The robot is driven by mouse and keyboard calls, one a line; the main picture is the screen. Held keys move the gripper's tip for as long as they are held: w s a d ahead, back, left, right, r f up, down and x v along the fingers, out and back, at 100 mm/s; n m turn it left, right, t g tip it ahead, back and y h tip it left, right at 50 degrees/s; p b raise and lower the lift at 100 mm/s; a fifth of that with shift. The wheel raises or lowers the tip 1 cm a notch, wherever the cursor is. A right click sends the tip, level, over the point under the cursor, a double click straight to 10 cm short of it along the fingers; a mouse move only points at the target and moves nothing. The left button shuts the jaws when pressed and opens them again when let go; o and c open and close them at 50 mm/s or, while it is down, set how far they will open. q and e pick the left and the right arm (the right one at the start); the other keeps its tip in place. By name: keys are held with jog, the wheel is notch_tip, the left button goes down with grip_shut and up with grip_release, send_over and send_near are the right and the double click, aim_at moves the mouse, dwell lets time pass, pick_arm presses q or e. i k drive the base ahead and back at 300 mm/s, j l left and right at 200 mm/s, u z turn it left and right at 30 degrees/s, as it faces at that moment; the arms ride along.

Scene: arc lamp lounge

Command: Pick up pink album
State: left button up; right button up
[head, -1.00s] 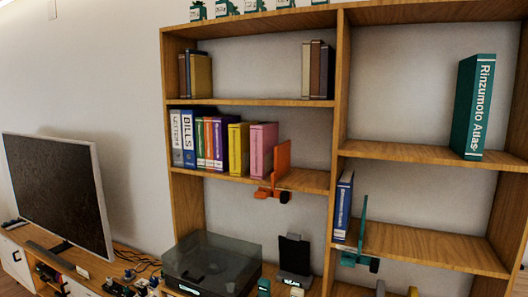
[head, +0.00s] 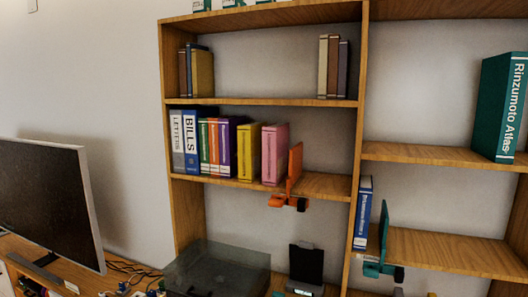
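The pink album (head: 275,153) stands upright on the middle shelf of the left bookcase section, at the right end of a row of books. A yellow album (head: 248,152) stands to its left. An orange bookend (head: 295,168) stands just to its right, with its clamp below the shelf's front edge. Neither of my grippers shows in the head view.
Binders marked LETTERS (head: 177,142) and BILLS (head: 190,141) begin the row. The shelf (head: 325,185) right of the orange bookend is bare. A teal bookend (head: 383,235) and blue book (head: 363,212) are lower right. A television (head: 45,205) and turntable (head: 215,268) stand below.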

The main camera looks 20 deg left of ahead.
aim_at(276, 136)
jog(key=i+j, duration=0.1)
jog(key=j, duration=0.45)
jog(key=i+j, duration=0.1)
jog(key=j, duration=0.45)
jog(key=i+j, duration=0.1)
jog(key=j, duration=0.45)
jog(key=i+j, duration=0.1)
jog(key=j, duration=0.45)
jog(key=i+j, duration=0.1)
jog(key=j, duration=1)
jog(key=i+z, duration=0.05)
jog(key=i, duration=0.05)
